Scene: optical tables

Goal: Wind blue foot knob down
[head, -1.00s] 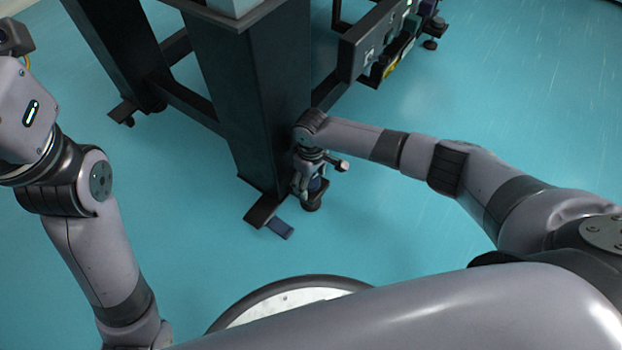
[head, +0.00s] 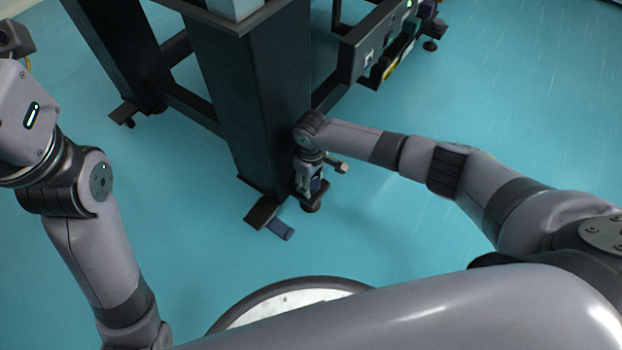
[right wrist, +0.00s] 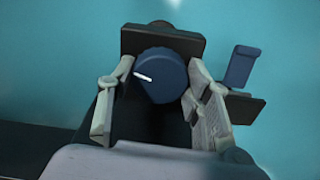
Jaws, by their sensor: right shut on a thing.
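The blue foot knob (right wrist: 160,78) shows in the right wrist view as a round dial with a white line pointing left. It sits in front of a dark foot plate (right wrist: 163,42). My right gripper (right wrist: 160,74) has one finger on each side of the knob and is shut on it. In the head view my right gripper (head: 308,188) is low at the base of the dark table leg (head: 240,95), with a bit of blue (head: 317,185) between its fingers. The left arm comes in at the left; its fingers are out of view.
A flat blue piece (head: 280,230) lies by the leg's front foot plate (head: 262,211); a blue piece (right wrist: 240,66) also shows right of the knob in the right wrist view. A rack with equipment (head: 375,45) hangs behind. The turquoise floor (head: 420,240) is mostly clear.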

